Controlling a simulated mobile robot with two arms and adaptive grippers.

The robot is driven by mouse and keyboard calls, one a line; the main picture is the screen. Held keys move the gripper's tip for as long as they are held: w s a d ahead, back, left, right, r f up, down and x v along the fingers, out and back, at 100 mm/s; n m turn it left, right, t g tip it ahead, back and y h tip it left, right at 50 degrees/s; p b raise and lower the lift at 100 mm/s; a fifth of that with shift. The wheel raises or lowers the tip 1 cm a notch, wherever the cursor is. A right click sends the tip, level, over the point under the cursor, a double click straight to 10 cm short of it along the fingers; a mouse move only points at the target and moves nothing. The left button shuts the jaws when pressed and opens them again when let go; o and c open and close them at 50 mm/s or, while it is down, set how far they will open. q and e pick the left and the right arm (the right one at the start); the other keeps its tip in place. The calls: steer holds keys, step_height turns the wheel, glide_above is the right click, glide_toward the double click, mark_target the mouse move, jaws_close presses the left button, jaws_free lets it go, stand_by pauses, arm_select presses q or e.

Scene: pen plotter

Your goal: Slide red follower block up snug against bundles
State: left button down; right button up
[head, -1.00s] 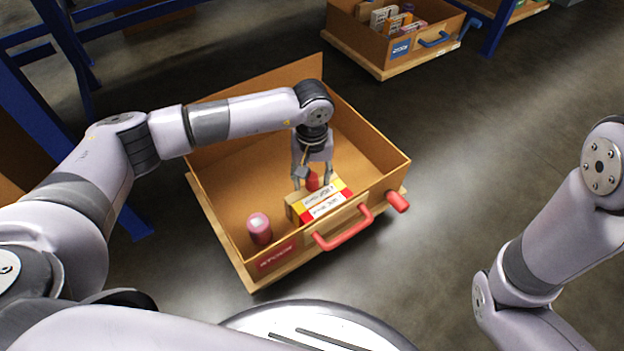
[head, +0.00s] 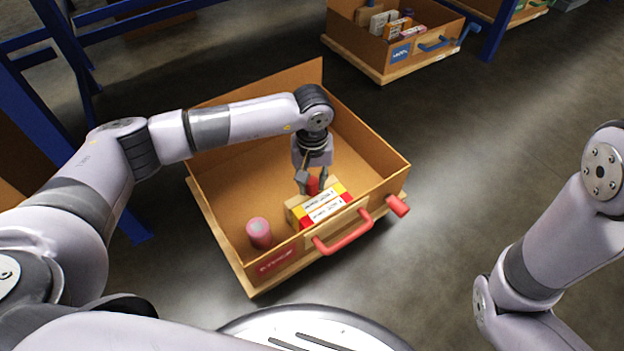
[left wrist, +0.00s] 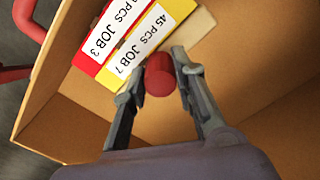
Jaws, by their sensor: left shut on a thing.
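My left gripper (head: 312,184) reaches down into the open tan drawer (head: 225,165) and is shut on the red knob (left wrist: 159,76) of the follower block. In the left wrist view its fingers (left wrist: 158,78) stand on both sides of the knob. A bare tan block face (left wrist: 197,32) shows beside the bundles. A yellow bundle (left wrist: 152,38) labelled 45 PCS JOB 7 and a red bundle (left wrist: 108,35) labelled JOB 3 lie side by side against the drawer front. The block looks very close to the yellow bundle; I cannot tell whether they touch. My right gripper is out of view.
A pink-red cylinder (head: 259,232) stands in the drawer's near left corner. The drawer front has a red handle (head: 342,232), and a red peg (head: 397,203) sticks out at its right. The drawer's back is empty. Another drawer (head: 385,50) stands beyond, near blue rack posts (head: 497,25).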

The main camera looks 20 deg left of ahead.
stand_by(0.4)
arm_select(q)
steer(key=shift+s+d+r+p, duration=0.1)
steer(key=shift+s+d+p, duration=0.1)
steer(key=shift+d+p, duration=0.15)
steer(key=shift+s+d, duration=0.15)
steer(key=shift+s, duration=0.05)
steer(key=c, duration=1.3)
jaws_free()
step_height(320, 180, up, 12)
